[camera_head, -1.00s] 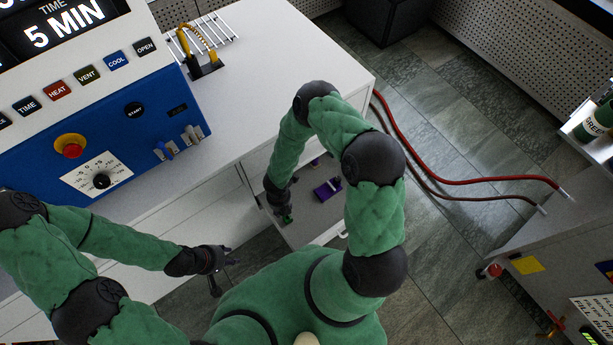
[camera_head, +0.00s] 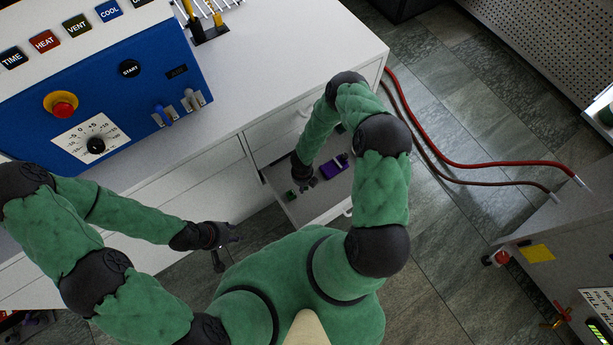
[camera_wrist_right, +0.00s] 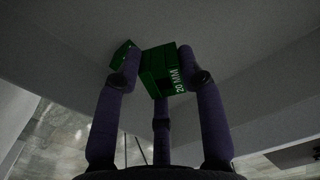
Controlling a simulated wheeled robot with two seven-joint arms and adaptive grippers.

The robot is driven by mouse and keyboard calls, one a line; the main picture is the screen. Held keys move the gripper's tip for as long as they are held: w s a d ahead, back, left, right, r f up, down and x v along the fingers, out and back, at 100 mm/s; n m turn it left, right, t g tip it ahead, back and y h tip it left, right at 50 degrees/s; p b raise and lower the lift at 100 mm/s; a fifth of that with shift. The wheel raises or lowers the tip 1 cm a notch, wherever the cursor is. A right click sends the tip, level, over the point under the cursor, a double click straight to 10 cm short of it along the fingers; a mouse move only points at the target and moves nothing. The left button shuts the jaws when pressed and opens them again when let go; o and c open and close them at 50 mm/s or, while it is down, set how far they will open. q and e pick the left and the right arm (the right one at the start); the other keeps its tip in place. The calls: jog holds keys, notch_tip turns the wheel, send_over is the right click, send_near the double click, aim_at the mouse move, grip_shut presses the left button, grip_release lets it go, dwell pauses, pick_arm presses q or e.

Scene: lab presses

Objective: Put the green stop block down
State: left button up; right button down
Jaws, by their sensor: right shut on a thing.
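The green stop block (camera_wrist_right: 165,72), marked 20 MM, is between the fingers of my right gripper (camera_wrist_right: 157,78) in the right wrist view. A smaller green part (camera_wrist_right: 122,52) shows by the left fingertip; I cannot tell whether it belongs to the same block. In the head view my right gripper (camera_head: 303,180) is down inside an open drawer (camera_head: 318,208), with a small green patch (camera_head: 291,195) beside it. Its fingertips are hard to make out there. My left gripper (camera_head: 226,245) is open and empty, outside the drawer in front of the cabinet.
A purple block (camera_head: 335,165) lies in the drawer, right of my right gripper. The blue press panel (camera_head: 130,95) stands on the white cabinet (camera_head: 290,60). Red hoses (camera_head: 470,180) run to the right. A grey machine (camera_head: 550,265) stands at right.

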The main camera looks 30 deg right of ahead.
jog(key=shift+w+d+f+b, duration=0.25)
jog(key=shift+d+f, duration=0.25)
jog(key=shift+f, duration=0.15)
jog(key=shift+w+d+f+b, duration=0.15)
jog(key=shift+w+d+f, duration=0.1)
jog(key=shift+d+f, duration=0.3)
notch_tip(320, 180, down, 4)
jog(key=shift+w+d+r+b, duration=0.1)
jog(key=shift+b, duration=0.7)
jog(key=shift+r, duration=0.1)
jog(key=c, duration=0.8)
grip_release()
